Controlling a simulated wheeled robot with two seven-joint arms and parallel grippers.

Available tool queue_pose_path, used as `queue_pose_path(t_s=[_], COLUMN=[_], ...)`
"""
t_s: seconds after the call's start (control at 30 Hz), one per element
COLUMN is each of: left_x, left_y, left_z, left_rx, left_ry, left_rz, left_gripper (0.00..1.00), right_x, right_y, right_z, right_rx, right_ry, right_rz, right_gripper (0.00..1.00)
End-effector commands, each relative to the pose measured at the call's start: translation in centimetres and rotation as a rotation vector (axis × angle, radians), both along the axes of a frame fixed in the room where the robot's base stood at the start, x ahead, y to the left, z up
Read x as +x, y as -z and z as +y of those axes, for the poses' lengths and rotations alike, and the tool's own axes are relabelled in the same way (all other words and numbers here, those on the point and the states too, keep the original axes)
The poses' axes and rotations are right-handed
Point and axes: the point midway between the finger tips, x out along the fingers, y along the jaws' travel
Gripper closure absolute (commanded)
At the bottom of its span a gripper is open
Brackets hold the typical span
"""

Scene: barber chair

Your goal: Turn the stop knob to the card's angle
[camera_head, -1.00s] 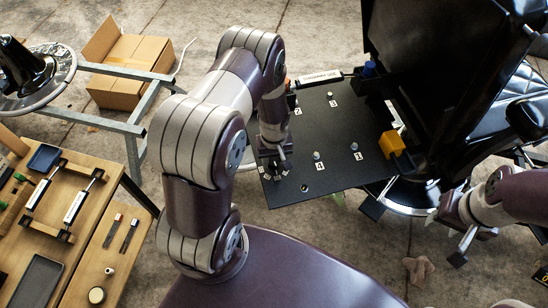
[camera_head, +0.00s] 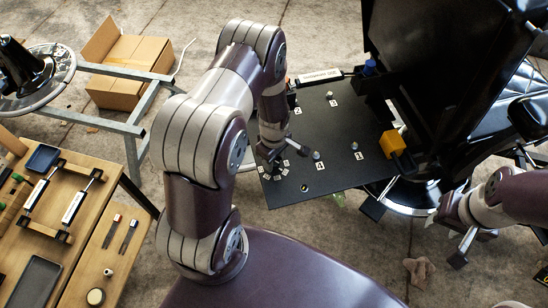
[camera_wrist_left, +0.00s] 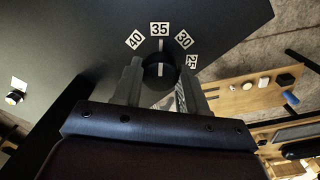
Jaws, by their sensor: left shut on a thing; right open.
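The dark stop knob (camera_wrist_left: 160,74) sits near the corner of the black panel (camera_head: 335,125). My left gripper (camera_wrist_left: 159,85) is shut on it, one finger on each side. In the left wrist view, the knob's white line points up towards the 35 label (camera_wrist_left: 160,29). The labels 40 (camera_wrist_left: 135,41), 30 (camera_wrist_left: 183,41) and 25 (camera_wrist_left: 192,62) also show there. In the head view, my left gripper (camera_head: 273,153) largely hides the knob. My right gripper (camera_head: 452,235) is open and empty at the right. I cannot make out the card with the angle.
Numbered bolts stand on the panel, with an orange block (camera_head: 391,144) and a blue knob (camera_head: 369,67) at its right side. The black chair (camera_head: 440,70) rises behind. A wooden tool table (camera_head: 75,235) stands at left. A cloth (camera_head: 418,271) lies on the floor.

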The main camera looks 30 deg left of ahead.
Motion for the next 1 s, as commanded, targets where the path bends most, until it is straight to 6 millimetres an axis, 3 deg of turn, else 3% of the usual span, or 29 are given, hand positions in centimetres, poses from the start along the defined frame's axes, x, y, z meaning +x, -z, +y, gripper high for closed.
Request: queue_pose_path(t_s=[0.67, 0.7, 0.73, 1.0], left_x=[0.11, 0.12, 0.11, 0.06], left_y=[-0.06, -0.06, -0.06, -0.04], left_z=[0.05, 0.04, 0.04, 0.02], left_rx=[0.0, 0.0, 0.0, 0.001], left_ry=[-0.059, -0.059, -0.059, -0.058], left_rz=[-0.003, -0.003, -0.003, -0.001], left_gripper=[0.89, 0.45, 0.35, 0.33], right_x=[0.0, 0.01, 0.0, 0.0], right_y=[0.06, 0.06, 0.06, 0.07], right_z=[0.0, 0.0, 0.0, 0.0], right_rx=[0.0, 0.0, 0.0, 0.0], right_ry=[0.0, 0.0, 0.0, 0.0], right_rz=[0.0, 0.0, 0.0, 0.0], right_gripper=[0.57, 0.57, 0.57, 0.57])
